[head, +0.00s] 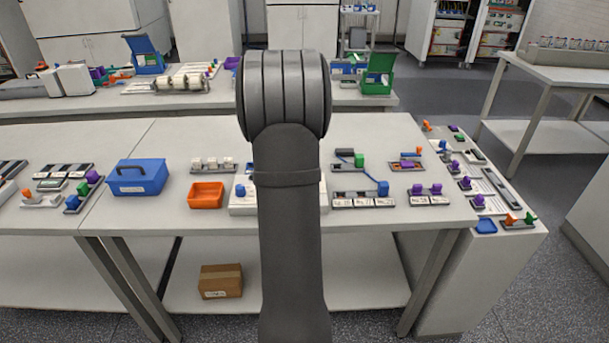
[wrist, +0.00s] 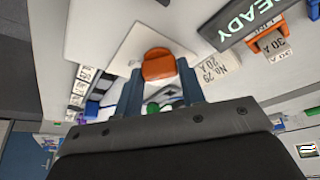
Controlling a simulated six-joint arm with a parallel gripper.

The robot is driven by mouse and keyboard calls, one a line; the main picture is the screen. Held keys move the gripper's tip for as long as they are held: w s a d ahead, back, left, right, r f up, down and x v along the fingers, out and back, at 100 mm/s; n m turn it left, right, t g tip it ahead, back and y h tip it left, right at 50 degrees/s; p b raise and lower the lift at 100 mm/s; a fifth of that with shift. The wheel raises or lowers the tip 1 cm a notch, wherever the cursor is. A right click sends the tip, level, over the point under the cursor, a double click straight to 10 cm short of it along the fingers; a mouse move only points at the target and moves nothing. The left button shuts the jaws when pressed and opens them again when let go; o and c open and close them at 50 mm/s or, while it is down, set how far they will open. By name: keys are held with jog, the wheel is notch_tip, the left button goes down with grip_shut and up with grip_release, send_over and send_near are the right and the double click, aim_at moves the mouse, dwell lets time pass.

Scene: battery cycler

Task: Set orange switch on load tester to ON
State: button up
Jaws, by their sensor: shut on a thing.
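In the wrist view, an orange switch (wrist: 158,64) stands on a white plate (wrist: 125,48) on a pale panel. My gripper (wrist: 160,80) has one dark blue finger on each side of the orange part and is shut on it. A label reading about "No 29, 20 A" is beside the right finger. A dark display (wrist: 250,18) reading "READY" lies to the right. Whether the switch stands at ON or OFF cannot be told. In the head view my arm covers the middle of the bench and hides my gripper and the switch.
A second orange part (wrist: 272,40) with a "30 A" label sits right of the switch. In the head view, a blue box (head: 138,178) and an orange bin (head: 206,195) stand left of my arm. Labelled modules (head: 362,201) and purple blocks stand right.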

dwell(0.4)
jog(key=o, duration=1)
jog(key=v, duration=1.7)
jog(key=shift+s+a+r, duration=0.1)
jog(key=shift+a, duration=0.1)
jog(key=x, duration=1.7)
jog(key=shift+d, duration=0.15)
